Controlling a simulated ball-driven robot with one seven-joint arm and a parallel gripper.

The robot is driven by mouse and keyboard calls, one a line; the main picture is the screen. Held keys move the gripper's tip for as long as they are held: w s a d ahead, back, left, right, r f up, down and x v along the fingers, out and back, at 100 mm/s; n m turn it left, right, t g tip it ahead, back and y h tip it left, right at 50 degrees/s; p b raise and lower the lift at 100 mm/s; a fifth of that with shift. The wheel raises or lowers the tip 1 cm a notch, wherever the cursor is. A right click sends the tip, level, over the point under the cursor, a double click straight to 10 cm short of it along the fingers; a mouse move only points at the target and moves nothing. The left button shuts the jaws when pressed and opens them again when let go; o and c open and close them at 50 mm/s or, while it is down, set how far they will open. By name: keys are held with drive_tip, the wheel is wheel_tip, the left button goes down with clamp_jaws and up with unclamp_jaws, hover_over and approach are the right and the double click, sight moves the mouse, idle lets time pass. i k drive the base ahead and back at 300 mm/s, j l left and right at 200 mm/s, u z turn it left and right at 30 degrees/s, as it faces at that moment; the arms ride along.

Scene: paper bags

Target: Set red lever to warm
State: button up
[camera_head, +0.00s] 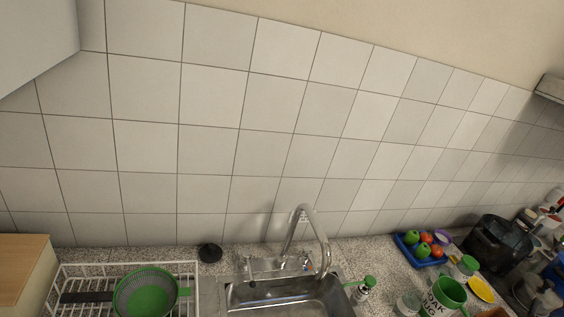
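A chrome tap (319,240) with a tall curved spout stands behind a steel sink (285,291) at the bottom middle. Small fittings show at the foot of the tap. They are too small for me to tell which is the red lever, or how it is set. My gripper is not in view.
A white wire rack (190,272) with a green colander (146,292) stands left of the sink. A blue tray (409,254) with green and red produce, a green mug (449,291) and a black appliance (495,244) are at right. The tiled wall (215,95) is bare.

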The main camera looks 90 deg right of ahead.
sight(307, 251)
drive_tip(key=z, duration=2.45)
